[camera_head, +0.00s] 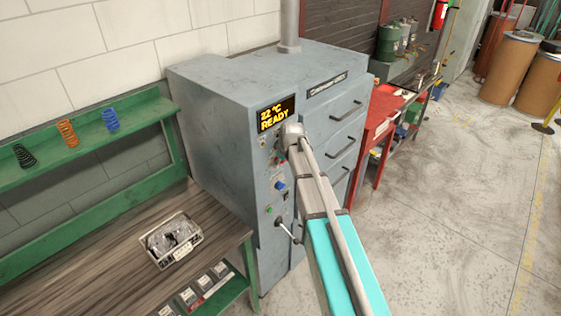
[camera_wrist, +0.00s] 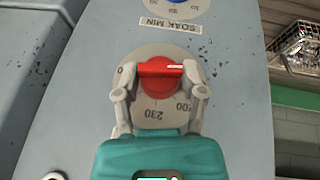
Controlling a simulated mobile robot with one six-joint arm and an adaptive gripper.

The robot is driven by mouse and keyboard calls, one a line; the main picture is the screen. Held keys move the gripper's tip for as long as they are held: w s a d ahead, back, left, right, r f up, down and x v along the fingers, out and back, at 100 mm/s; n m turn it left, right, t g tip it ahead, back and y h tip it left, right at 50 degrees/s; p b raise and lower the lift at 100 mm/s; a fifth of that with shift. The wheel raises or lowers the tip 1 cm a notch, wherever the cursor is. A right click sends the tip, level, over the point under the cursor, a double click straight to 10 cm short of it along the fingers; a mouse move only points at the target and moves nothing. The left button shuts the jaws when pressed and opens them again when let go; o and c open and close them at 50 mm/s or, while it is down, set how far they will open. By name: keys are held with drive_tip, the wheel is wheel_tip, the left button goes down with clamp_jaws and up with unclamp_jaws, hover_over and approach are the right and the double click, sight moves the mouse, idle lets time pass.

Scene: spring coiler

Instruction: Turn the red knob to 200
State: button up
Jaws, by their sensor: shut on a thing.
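The red knob (camera_wrist: 158,72) sits on a round pale dial on the grey panel in the wrist view. The white line on its grip bar points to the right.
The cabinet display (camera_head: 276,113) reads 22 °C READY. A blue knob (camera_wrist: 186,6) sits above a SOAK MIN label in the wrist view. A wooden bench (camera_head: 120,270) with a tray (camera_head: 172,262) stands at the left. Open floor lies at the right.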

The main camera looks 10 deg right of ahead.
drive_tip(key=shift+y, duration=0.4)
drive_tip(key=shift+w+d+f+m+g+y, duration=0.15)
drive_tip(key=shift+m+g+y, duration=0.15)
drive_tip(key=shift+g+y, duration=0.65)
drive_tip(key=shift+w+d+f+m+g+y+b, duration=0.1)
drive_tip(key=shift+m+g+y+b, duration=0.2)
drive_tip(key=shift+g+y+b, duration=0.6)
drive_tip(key=shift+m+g+y+b, duration=0.35)
drive_tip(key=shift+y+b, duration=0.3)
drive_tip(key=shift+y, duration=0.4)
drive_tip(key=shift+g+y+b, duration=0.4)
drive_tip(key=shift+y+b, duration=0.1)
drive_tip(key=shift+y, duration=0.1)
drive_tip(key=o, duration=1.1)
